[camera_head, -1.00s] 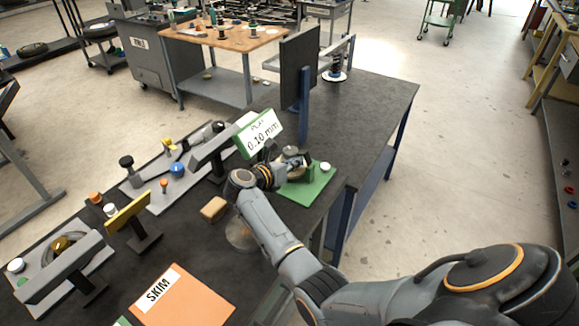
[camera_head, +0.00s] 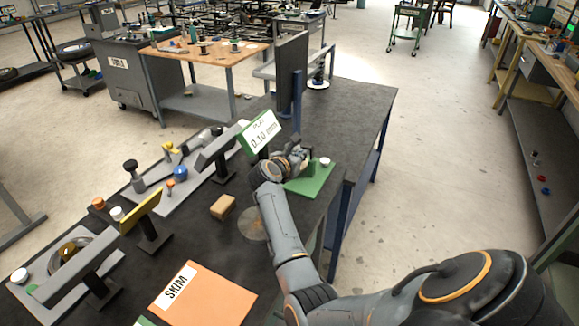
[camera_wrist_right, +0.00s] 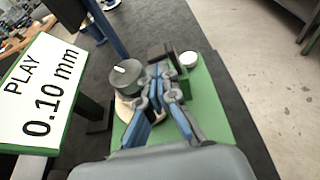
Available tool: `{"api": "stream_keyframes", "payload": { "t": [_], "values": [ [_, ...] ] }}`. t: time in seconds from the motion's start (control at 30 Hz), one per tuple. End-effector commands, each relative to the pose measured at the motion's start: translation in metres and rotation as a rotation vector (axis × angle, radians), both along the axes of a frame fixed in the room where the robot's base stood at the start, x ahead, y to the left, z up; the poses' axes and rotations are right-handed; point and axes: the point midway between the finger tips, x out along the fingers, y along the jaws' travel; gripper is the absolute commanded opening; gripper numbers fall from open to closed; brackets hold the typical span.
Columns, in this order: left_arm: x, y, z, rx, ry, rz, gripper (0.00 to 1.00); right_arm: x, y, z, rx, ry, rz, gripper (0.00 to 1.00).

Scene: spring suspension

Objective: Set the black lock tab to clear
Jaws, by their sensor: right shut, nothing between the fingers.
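A green base plate (camera_head: 312,184) stands at the table's right edge, and it also shows in the right wrist view (camera_wrist_right: 207,100). On it are a dark round knob with a white mark (camera_wrist_right: 124,74), a white button (camera_wrist_right: 188,59) and a dark block (camera_wrist_right: 160,53). The block may be the black lock tab; I cannot tell its setting. My right gripper (camera_head: 302,155) is over the plate. In the right wrist view its fingers (camera_wrist_right: 160,75) are shut and empty, just in front of the block, beside the knob. Whether they touch anything is unclear. My left gripper is not in view.
A sign reading "PLAY 0.10 mm" (camera_head: 261,132) stands left of the plate. A wooden block (camera_head: 222,207), an orange SKIM sheet (camera_head: 205,296) and grey fixtures (camera_head: 75,262) lie to the left. A dark upright panel (camera_head: 291,72) stands behind. The table's far right is clear.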

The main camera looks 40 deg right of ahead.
Motion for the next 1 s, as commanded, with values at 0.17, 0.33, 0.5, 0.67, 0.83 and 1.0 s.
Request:
{"api": "stream_keyframes", "payload": {
  "t": [0.17, 0.33, 0.5, 0.67, 0.83, 1.0],
  "values": [
    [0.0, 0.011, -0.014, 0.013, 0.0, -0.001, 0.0, -0.004, -0.012, 0.001, 0.056, -0.136, 0.0, 0.0],
    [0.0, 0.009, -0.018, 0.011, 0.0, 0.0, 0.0, -0.007, -0.014, 0.003, 0.094, -0.228, -0.001, 0.0],
    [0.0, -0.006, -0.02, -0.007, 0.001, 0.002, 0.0, -0.01, -0.016, 0.005, 0.116, -0.28, -0.002, 0.0],
    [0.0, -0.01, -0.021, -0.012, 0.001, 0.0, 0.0, -0.011, -0.017, 0.005, 0.128, -0.311, -0.003, 0.0],
    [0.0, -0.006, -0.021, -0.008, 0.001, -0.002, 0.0, -0.012, -0.018, 0.006, 0.131, -0.321, -0.004, 0.0],
    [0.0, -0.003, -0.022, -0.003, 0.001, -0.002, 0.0, -0.013, -0.019, 0.006, 0.13, -0.319, -0.005, 0.0]
  ]
}}
